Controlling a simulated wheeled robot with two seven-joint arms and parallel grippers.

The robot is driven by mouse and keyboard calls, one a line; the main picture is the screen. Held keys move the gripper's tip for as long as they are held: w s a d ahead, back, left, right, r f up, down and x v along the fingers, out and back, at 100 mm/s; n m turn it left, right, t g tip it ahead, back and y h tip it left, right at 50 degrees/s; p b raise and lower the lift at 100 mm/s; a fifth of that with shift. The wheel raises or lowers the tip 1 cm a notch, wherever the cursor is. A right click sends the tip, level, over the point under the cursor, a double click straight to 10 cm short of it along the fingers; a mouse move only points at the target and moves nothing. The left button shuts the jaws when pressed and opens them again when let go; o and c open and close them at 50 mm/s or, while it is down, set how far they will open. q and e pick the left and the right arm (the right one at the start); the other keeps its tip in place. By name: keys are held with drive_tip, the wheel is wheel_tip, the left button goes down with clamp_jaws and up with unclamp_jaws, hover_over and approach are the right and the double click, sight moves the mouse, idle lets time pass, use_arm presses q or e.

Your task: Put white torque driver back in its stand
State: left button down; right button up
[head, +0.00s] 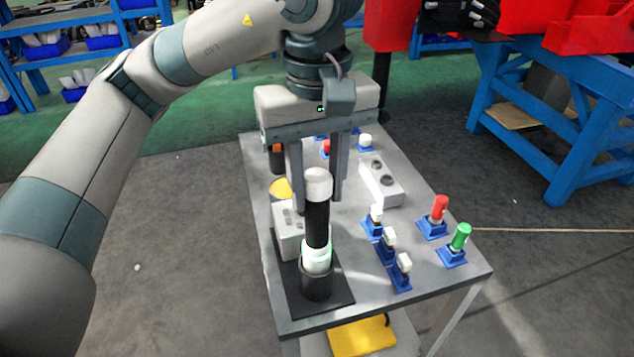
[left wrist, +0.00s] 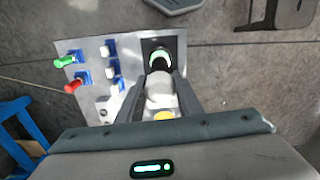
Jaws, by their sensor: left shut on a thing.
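The torque driver (head: 317,222) is upright, with a white top, a black body and a white glowing band near its lower end. My left gripper (head: 318,200) comes down from above, shut on it with a finger at each side. In the left wrist view the driver's white part (left wrist: 160,90) shows between the fingers (left wrist: 160,98). The driver's lower end is at a dark round cup, its stand (head: 317,288), on a black plate (head: 338,292). The end itself is hidden, so I cannot tell how deep it sits. My right gripper is out of view.
The grey table (head: 435,285) also carries a white block with holes (head: 380,180), white switches on blue bases (head: 388,240), a red knob (head: 439,208) and a green knob (head: 460,236). A white box (head: 287,230) stands close behind the driver. A blue workbench (head: 560,110) is at right.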

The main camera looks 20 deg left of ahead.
sight(317, 176)
use_arm(q)
drive_tip(key=shift+f+b, duration=0.55)
drive_tip(key=shift+b, duration=0.05)
idle(0.8)
drive_tip(key=c, duration=1.2)
unclamp_jaws()
drive_tip(key=shift+f, duration=0.1)
drive_tip(key=shift+r, duration=0.2)
drive_tip(key=shift+r+p, duration=1.4)
drive_tip(key=shift+r, duration=0.95)
drive_tip(key=shift+r, duration=0.15)
wheel_tip(317, 176, up, 17)
drive_tip(key=shift+r, duration=0.1)
